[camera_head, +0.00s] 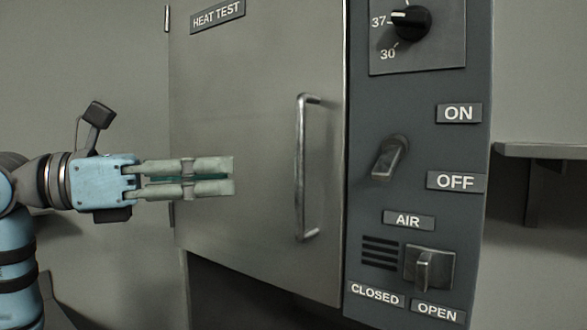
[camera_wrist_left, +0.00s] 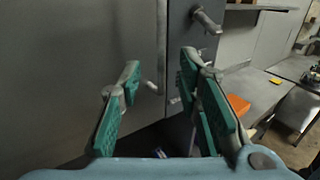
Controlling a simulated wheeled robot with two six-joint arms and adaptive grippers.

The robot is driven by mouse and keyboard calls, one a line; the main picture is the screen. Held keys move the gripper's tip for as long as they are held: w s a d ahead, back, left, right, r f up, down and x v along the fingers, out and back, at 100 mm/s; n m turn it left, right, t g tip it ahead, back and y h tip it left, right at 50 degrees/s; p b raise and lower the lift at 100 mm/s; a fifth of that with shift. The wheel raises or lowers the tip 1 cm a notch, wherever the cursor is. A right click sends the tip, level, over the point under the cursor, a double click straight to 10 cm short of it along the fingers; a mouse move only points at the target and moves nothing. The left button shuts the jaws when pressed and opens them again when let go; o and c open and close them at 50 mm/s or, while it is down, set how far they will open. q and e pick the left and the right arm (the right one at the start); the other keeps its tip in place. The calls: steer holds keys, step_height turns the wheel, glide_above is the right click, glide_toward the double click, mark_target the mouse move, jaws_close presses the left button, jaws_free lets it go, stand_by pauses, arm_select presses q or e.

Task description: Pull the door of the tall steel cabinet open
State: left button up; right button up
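The tall steel cabinet's door (camera_head: 240,110) is a grey panel with a "HEAT TEST" label. It looks shut against the dark control panel. Its handle (camera_head: 303,170) is a vertical steel bar near the door's right edge. My left gripper (camera_head: 231,178) points right in front of the door, left of the handle and apart from it. In the left wrist view its two green-padded fingers (camera_wrist_left: 160,68) are spread with nothing held between them. The door (camera_wrist_left: 80,50) fills the left of that view. My right gripper is in neither view.
The control panel (camera_head: 365,210) right of the door carries a dial (camera_head: 410,22), an ON/OFF lever (camera_head: 390,158) and an AIR switch (camera_head: 430,268), all jutting out. A shelf (camera_head: 545,150) stands at the right. The wrist view shows an orange object (camera_wrist_left: 237,104) on a bench.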

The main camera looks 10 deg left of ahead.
mark_target(296, 171)
arm_select(q)
steer(key=p+x, duration=0.2)
steer(key=x, duration=1)
steer(key=shift+d, duration=0.1)
steer(key=shift+w, duration=0.1)
steer(key=shift+c, duration=0.6)
jaws_close()
